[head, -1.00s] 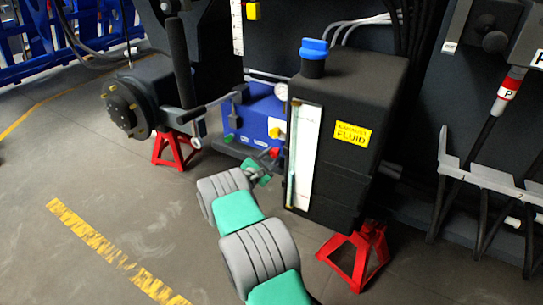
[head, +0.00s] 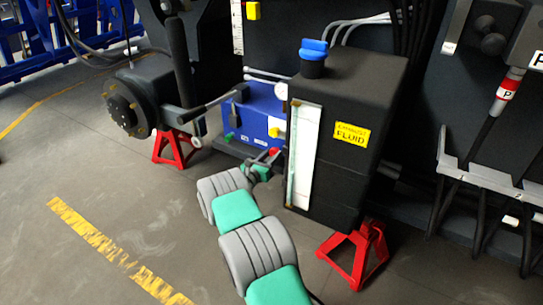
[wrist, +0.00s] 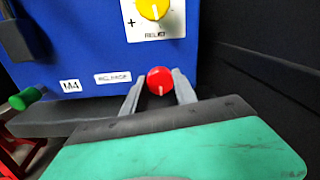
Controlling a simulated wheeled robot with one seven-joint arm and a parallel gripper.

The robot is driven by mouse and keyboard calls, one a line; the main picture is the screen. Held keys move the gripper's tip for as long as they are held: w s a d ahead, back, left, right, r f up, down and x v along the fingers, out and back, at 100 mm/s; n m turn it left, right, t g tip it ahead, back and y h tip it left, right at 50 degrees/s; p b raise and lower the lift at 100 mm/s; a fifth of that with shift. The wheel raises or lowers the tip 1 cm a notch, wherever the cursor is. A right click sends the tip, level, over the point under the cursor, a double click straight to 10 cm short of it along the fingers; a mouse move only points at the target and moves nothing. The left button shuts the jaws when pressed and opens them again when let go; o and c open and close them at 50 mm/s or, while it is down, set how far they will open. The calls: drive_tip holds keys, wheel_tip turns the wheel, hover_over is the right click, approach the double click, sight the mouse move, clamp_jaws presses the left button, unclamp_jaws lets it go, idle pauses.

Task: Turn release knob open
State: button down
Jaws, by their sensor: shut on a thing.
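The red release knob (wrist: 160,79) is on the front of a blue box (wrist: 95,45), beside a label that appears to read RELEASE. A pale mark on the knob points downward in the wrist view. My gripper (wrist: 158,88) is shut on the knob, with one grey finger on its left and one on its right. In the head view my gripper (head: 267,160) reaches the lower right of the blue box (head: 258,112), where the red knob (head: 275,152) shows only as a small patch.
A yellow RELIEF knob (wrist: 153,8) sits just above, and a green knob (wrist: 27,98) at lower left. A black fluid tank (head: 345,140) stands close on the right. Red stands (head: 358,255) are on the floor. A grey lever (head: 215,98) extends left of the box.

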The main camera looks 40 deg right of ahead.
drive_tip(key=shift+s, duration=0.1)
idle(0.3)
drive_tip(key=c, duration=1)
unclamp_jaws()
drive_tip(key=shift+o, duration=0.2)
drive_tip(key=p+v, duration=0.2)
drive_tip(key=v, duration=0.5)
drive_tip(key=shift+a, duration=0.35)
